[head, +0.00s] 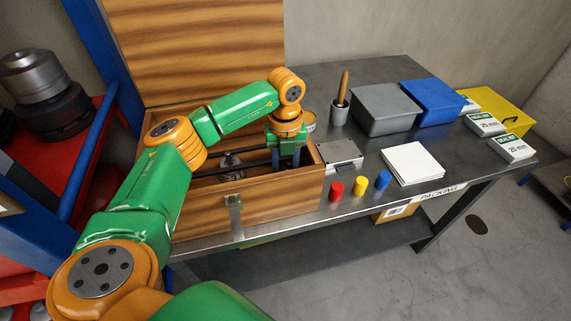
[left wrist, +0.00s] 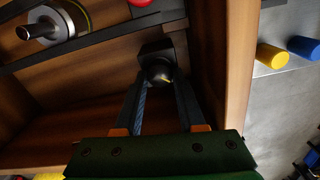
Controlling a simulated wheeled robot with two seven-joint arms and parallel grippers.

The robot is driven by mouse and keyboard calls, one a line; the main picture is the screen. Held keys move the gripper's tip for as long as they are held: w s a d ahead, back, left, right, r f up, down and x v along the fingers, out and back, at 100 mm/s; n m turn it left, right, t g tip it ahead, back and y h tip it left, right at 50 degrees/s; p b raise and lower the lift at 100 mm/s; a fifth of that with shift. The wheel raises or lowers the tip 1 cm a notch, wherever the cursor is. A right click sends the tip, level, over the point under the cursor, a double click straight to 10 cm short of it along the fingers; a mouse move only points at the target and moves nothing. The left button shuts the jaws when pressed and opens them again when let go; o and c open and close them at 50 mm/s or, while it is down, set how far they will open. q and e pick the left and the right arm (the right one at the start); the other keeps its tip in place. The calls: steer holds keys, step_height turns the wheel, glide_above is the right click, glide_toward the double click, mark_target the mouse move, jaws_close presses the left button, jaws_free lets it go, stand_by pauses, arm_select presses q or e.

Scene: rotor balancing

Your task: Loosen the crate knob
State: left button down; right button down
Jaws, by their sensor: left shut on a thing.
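The wooden crate (head: 280,198) stands open on the bench, its lid (head: 200,45) raised at the back. My left gripper (head: 289,160) reaches down into the crate's right end. The knob is hidden by the gripper in the head view. A metal rotor part (left wrist: 62,22) lies inside the crate; it also shows in the head view (head: 231,165). My right gripper is out of view.
Right of the crate are a grey metal block (head: 340,154), red (head: 336,191), yellow (head: 360,186) and blue (head: 383,180) cylinders and a white pad (head: 412,164). Grey (head: 382,108) and blue (head: 432,101) bins stand behind. The crate's right wall (left wrist: 238,90) is close to my gripper.

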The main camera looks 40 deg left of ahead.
arm_select(q)
steer(key=shift+n, duration=0.3)
stand_by(0.4)
steer(key=c, duration=0.5)
jaws_free()
step_height(320, 180, up, 6)
steer(key=shift+r+b, duration=0.1)
steer(key=shift+b, duration=0.65)
steer(key=shift+r, duration=0.45)
